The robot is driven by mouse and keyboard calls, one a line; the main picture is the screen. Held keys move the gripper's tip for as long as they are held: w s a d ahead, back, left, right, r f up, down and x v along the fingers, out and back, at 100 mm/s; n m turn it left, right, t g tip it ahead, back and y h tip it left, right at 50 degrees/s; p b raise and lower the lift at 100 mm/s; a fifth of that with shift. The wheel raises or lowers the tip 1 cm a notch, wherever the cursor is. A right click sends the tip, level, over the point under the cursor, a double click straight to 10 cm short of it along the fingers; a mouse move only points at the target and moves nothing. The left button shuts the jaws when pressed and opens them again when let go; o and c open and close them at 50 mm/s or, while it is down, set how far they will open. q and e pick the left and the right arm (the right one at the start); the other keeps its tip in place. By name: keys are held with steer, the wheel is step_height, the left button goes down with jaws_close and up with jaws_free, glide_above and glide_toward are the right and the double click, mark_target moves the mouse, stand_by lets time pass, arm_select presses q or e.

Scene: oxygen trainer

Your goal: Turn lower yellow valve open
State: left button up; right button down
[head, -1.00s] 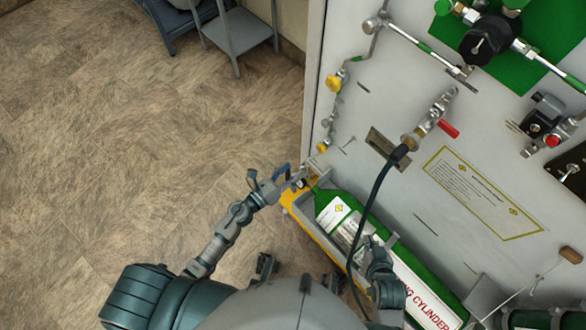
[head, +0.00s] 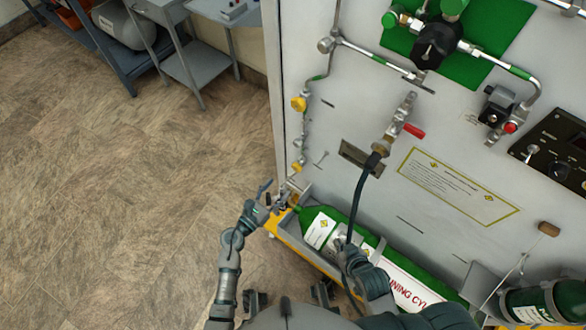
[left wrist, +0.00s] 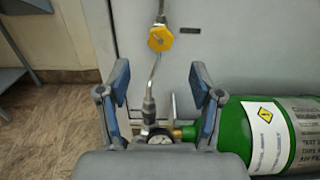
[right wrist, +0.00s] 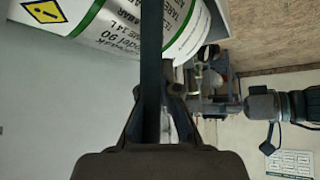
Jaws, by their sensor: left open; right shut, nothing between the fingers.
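The lower yellow valve (head: 298,167) is a small yellow knob on a thin pipe along the left edge of the grey panel. A yellow knob, likely this one, also shows in the left wrist view (left wrist: 160,38), above and beyond my fingertips. My left gripper (head: 273,193) is open and empty, below and left of the lower valve, near the green cylinder's neck. In the left wrist view its fingers (left wrist: 158,85) stand apart, not touching the knob. My right gripper (head: 343,246) is shut and empty over the cylinder, by the black hose.
An upper yellow knob (head: 299,104) sits higher on the same pipe. The green cylinder (head: 372,248) lies in a yellow-edged tray below the panel. A black hose (head: 357,200) hangs in front.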

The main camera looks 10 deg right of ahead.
mark_target(295, 168)
arm_select(q)
steer(key=b+x, duration=0.1)
steer(key=x, duration=0.7)
steer(key=shift+w+d+f, duration=0.15)
steer(key=shift+w+d, duration=0.05)
steer(key=shift+d, duration=0.05)
arm_select(e)
steer(key=w, duration=0.1)
steer(key=w+r+t, duration=0.1)
steer(key=w+a+r+t, duration=0.1)
steer(key=shift+w+a+y, duration=0.1)
steer(key=shift+w+y, duration=0.1)
steer(key=shift+y, duration=0.1)
arm_select(q)
steer(key=shift+w+d, duration=0.35)
steer(key=shift+d, duration=0.05)
arm_select(e)
steer(key=shift+w+a+r+t, duration=0.15)
steer(key=shift+w+r+t, duration=0.15)
steer(key=shift+t, duration=0.2)
arm_select(q)
steer(key=c, duration=1.1)
steer(key=shift+c, duration=0.2)
